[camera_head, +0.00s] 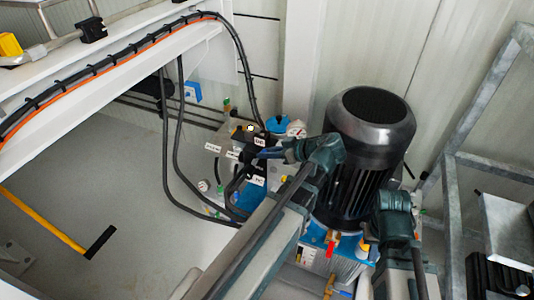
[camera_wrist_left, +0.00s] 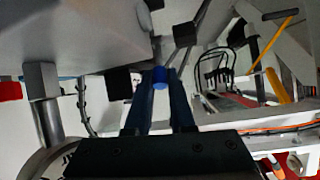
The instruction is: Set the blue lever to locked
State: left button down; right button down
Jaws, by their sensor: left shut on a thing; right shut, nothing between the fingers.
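My left gripper (camera_head: 262,153) reaches leftward from its teal wrist, among the hoses and labelled fittings beside the motor. In the left wrist view its two dark fingers (camera_wrist_left: 161,80) are closed together at the tips on the blue lever (camera_wrist_left: 160,77). Only the lever's rounded blue end shows between the fingertips. In the head view the gripper and wrist hide the lever, and I cannot tell its setting. The teal joint of my right arm shows low at the right in the head view, but its gripper is not visible.
The large black motor (camera_head: 370,130) stands right of my left wrist. Black hoses (camera_head: 172,150) hang left of the gripper. A white gauge (camera_head: 296,129) and a blue cap (camera_head: 277,123) sit just behind it. A red-handled valve (camera_head: 331,246) is below the motor. A metal frame (camera_head: 452,190) stands right.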

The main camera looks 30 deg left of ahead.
pick_arm(q)
jog(key=c, duration=0.8)
grip_release()
jog(key=shift+o, duration=0.2)
jog(key=p+v, duration=0.6)
jog(key=v, duration=0.6)
